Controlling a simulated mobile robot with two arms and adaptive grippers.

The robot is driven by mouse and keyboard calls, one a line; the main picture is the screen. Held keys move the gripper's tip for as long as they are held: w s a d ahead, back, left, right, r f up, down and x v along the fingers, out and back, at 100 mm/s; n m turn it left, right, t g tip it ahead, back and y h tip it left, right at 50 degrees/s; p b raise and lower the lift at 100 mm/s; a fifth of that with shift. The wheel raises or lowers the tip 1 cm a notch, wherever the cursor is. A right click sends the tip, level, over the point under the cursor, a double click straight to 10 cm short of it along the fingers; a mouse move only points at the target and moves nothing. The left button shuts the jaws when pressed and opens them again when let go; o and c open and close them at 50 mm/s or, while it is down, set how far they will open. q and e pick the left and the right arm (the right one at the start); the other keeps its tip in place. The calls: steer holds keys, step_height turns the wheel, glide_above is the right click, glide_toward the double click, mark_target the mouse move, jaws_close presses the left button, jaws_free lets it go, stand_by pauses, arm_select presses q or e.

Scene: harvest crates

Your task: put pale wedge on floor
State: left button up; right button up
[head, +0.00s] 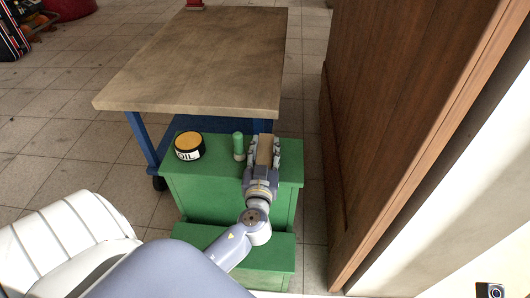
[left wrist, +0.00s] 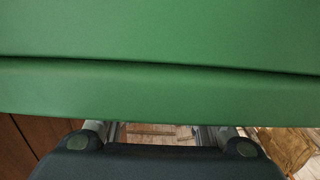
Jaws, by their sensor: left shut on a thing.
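The pale wedge (head: 265,154) is a light tan block between the fingers of my left gripper (head: 263,143) in the head view. The gripper is shut on it, over the right part of the green step-shaped cabinet's top (head: 213,174). I cannot tell whether the wedge touches the top or is held just above it. The grey tiled floor (head: 60,130) shows left of the cabinet and in a narrow strip on its right. The left wrist view is mostly filled by a green surface (left wrist: 160,45). My right gripper is not in view.
An oil tin (head: 188,154) and a green cylinder (head: 238,148) stand on the cabinet, left of my gripper. A wooden-topped table (head: 205,60) with blue legs stands behind. A tall brown wooden panel (head: 390,120) bounds the right. Open floor lies to the left.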

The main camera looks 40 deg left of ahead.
arm_select(q)
steer(key=shift+f, duration=0.4)
steer(key=o, duration=0.8)
steer(key=shift+c, duration=0.2)
steer(key=shift+r, duration=0.1)
steer(key=shift+r, duration=0.15)
steer(key=shift+o, duration=0.2)
steer(key=v, duration=1.1)
steer(key=shift+s, duration=0.25)
steer(key=shift+o, duration=0.2)
steer(key=shift+s+d, duration=0.2)
steer(key=shift+d, duration=0.1)
